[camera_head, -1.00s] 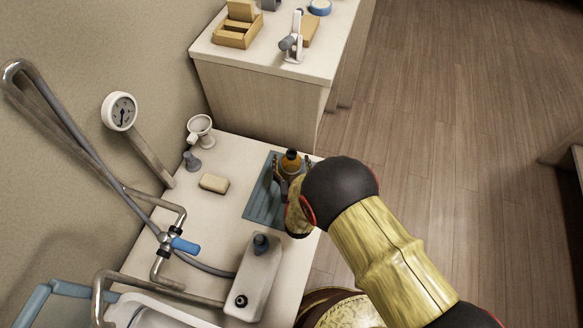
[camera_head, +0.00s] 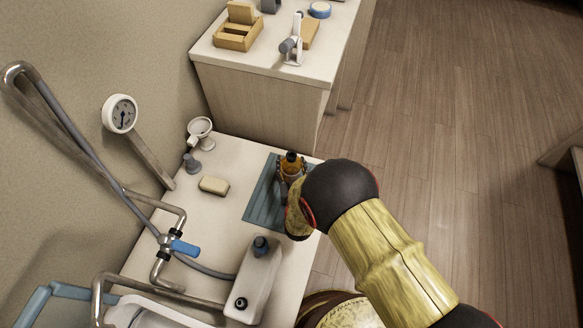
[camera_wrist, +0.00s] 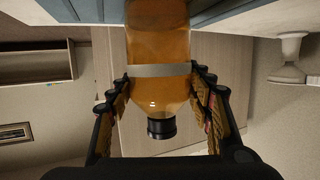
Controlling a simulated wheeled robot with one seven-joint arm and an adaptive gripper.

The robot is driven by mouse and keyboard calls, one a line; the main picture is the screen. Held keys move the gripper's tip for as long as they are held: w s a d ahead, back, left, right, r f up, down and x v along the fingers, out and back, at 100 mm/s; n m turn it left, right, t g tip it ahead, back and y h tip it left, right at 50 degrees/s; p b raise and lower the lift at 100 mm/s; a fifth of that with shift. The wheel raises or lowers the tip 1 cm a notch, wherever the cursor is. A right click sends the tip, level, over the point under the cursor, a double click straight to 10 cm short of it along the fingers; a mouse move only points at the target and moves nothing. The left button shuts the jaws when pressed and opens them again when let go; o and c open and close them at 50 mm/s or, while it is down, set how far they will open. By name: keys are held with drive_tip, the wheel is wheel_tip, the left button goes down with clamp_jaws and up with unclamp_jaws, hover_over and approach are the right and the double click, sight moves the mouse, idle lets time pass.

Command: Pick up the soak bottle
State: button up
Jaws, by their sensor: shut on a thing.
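The soak bottle is amber with a black cap and a pale band. In the head view the bottle (camera_head: 292,160) stands near the right edge of the counter, over the blue-grey mat (camera_head: 262,207). In the wrist view the bottle (camera_wrist: 158,90) appears cap-down between the fingers. My gripper (camera_wrist: 162,85) is shut on it, one finger on each side near the band. In the head view my gripper (camera_head: 290,180) is partly hidden behind my wrist. I cannot tell whether the bottle's base touches the mat.
A soap bar (camera_head: 213,185) and a small grey bottle (camera_head: 191,163) lie left of the mat. A white dispenser (camera_head: 254,280) stands in front. A white cup-like stand (camera_head: 200,130) is at the back left. A blue-handled valve (camera_head: 184,247) is at the left. Open floor lies right.

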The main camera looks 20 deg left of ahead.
sight(292, 162)
drive_tip(key=shift+c, duration=1)
drive_tip(key=shift+r, duration=0.55)
wheel_tip(292, 162, up, 2)
drive_tip(key=shift+r+p, duration=0.25)
drive_tip(key=shift+p, duration=0.6)
drive_tip(key=s+d+r+p, duration=0.6)
drive_tip(key=s+r, duration=0.3)
drive_tip(key=s, duration=0.3)
drive_tip(key=shift+d+r+p, duration=0.2)
drive_tip(key=shift+d+p, duration=0.1)
drive_tip(key=shift+d, duration=0.15)
